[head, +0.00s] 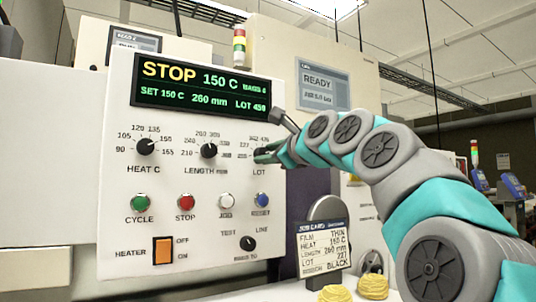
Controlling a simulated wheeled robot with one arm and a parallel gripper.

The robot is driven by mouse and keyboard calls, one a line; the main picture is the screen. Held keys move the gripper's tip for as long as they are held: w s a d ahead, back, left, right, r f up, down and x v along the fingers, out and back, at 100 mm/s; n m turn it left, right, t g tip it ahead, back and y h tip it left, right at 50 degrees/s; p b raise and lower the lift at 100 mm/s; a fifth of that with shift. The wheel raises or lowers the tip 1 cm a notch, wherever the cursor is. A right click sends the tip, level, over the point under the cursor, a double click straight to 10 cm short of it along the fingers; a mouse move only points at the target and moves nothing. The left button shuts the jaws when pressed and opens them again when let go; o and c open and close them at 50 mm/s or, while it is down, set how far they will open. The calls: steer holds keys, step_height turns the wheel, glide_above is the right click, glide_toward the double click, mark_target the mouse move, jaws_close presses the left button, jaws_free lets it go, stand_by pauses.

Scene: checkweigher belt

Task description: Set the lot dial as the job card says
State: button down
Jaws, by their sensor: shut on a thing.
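The lot dial (259,153) is a dark knob at the right of the white control panel (115,215), above the label LOT. My gripper (267,154) is shut on it and hides much of the knob and its pointer. The display (200,90) reads STOP, 150 C, SET 150 C, 260 mm and a LOT figure that looks like 450. The job card (323,245) stands at the lower right; its LOT line looks like 227, in small print.
The heat dial (145,146) and length dial (208,150) are left of my gripper. Below are the green cycle button (139,202), red stop button (185,201), white jog button (226,200) and blue reset button (261,200). An orange heater switch (162,251) sits lower left.

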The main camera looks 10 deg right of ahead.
steer(key=n+b, duration=0.5)
steer(key=n, duration=2)
steer(key=shift+n, duration=0.4)
steer(key=shift+c, duration=2.2)
jaws_free()
